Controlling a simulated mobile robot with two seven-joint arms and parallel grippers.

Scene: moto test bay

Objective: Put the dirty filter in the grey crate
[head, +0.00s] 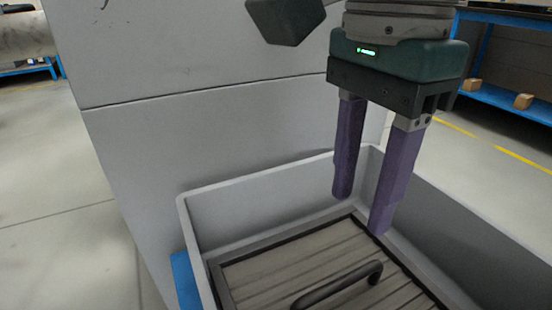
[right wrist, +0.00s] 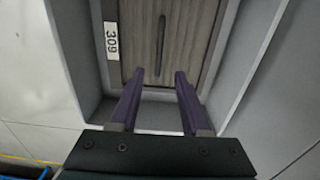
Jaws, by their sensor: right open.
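The dirty filter (head: 278,275) is a flat, ribbed grey-brown panel with a dark frame and a dark bar handle (head: 337,285). It lies inside the grey crate (head: 262,192). My right gripper (head: 362,212) is open and empty, with its purple fingers pointing down over the crate's far end, apart from the handle. In the right wrist view the filter (right wrist: 185,45) shows ahead of the open fingers (right wrist: 160,80), with its handle (right wrist: 160,45) beyond the fingertips and a white label reading 309 (right wrist: 112,41). The crate wall (right wrist: 240,60) stands beside it. My left gripper is not in view.
A large light grey cabinet or panel (head: 150,130) stands right behind the crate. A blue support (head: 186,280) shows at the crate's left side. Blue shelving with small wooden blocks (head: 523,101) is at the far right. Open floor (head: 480,160) with yellow lines lies to the right.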

